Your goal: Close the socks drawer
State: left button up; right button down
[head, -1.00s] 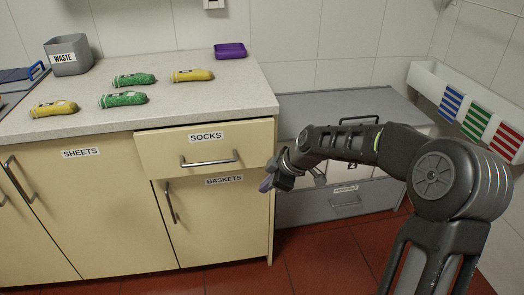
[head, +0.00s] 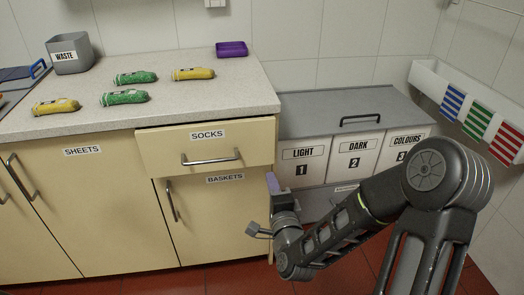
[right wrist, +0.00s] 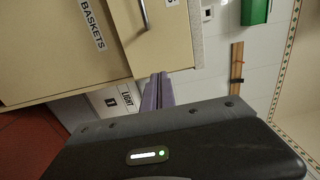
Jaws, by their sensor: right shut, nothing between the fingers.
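The socks drawer (head: 160,151) is a cream front under the countertop, with a SOCKS label and a metal bar handle (head: 211,158). Its front stands slightly proud of the BASKETS door below, so it looks a little open. My right gripper (head: 271,184) is shut and empty, its fingers pointing up, near the drawer's lower right corner in the picture. I cannot tell whether it touches the cabinet. In the right wrist view the shut fingers (right wrist: 158,91) show beside the sideways drawer front (right wrist: 158,35). My left gripper is not in view.
The BASKETS door (head: 220,225) is below the drawer, the SHEETS door (head: 75,200) to its left. The countertop (head: 170,105) holds green and yellow bundles, a grey waste bin (head: 70,58) and a purple tray (head: 231,49). A grey-lidded unit with numbered bins (head: 355,160) stands right.

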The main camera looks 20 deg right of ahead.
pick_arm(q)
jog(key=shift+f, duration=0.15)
pick_arm(e)
jog(key=shift+w, duration=0.15)
jog(key=b, duration=0.2)
send_near(260, 144)
jog(key=x, duration=0.7)
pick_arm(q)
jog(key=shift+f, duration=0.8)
